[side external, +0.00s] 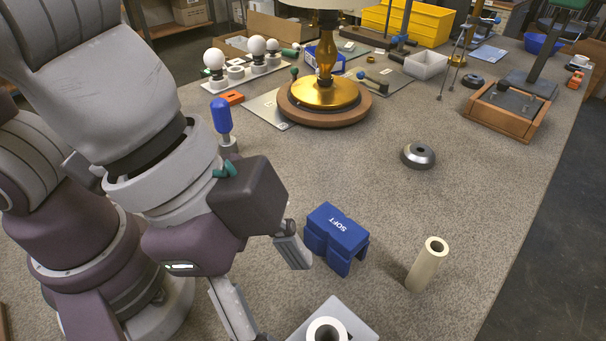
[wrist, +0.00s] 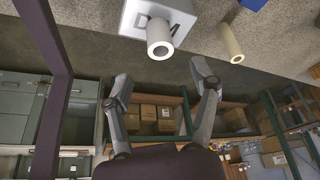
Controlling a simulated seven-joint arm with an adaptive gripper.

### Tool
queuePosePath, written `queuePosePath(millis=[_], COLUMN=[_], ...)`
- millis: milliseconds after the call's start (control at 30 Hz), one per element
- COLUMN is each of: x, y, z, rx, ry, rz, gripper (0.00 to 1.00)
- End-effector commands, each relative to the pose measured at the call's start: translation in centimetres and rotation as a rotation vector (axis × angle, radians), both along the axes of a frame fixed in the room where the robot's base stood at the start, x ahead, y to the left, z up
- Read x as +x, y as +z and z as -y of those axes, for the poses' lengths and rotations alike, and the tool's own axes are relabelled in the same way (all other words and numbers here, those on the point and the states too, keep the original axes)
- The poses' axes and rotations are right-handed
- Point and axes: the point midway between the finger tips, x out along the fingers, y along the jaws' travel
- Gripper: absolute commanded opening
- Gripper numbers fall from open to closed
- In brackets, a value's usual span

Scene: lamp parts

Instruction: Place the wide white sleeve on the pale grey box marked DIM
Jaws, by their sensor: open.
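The wide white sleeve (side external: 327,331) stands upright on the pale grey box (side external: 353,318) at the bottom edge of the side view, where both are partly cut off. In the wrist view the sleeve (wrist: 160,48) covers part of the lettering on the grey box (wrist: 182,18); a D and an M show. My gripper (side external: 278,298) is open. In the wrist view its two fingers (wrist: 163,76) are spread, with nothing between them, and appear apart from the sleeve.
A narrower cream tube (side external: 427,265) stands on the bench to the right. A blue block marked SOFT (side external: 338,238) is beside my gripper. A grey ring-shaped part (side external: 418,156) lies further back. The brass lamp (side external: 325,92) stands behind. The right-middle bench is mostly clear.

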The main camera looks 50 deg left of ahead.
Motion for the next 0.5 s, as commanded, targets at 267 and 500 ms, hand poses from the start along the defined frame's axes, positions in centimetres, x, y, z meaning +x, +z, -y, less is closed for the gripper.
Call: queuePosePath(millis=[267, 500], x=[-0.6, 6.2], y=[3.8, 3.5], z=[-1.6, -12.1], rx=[-0.001, -0.017], ry=[0.015, 0.513], rz=[0.004, 0.058], gripper=[0.60, 0.60])
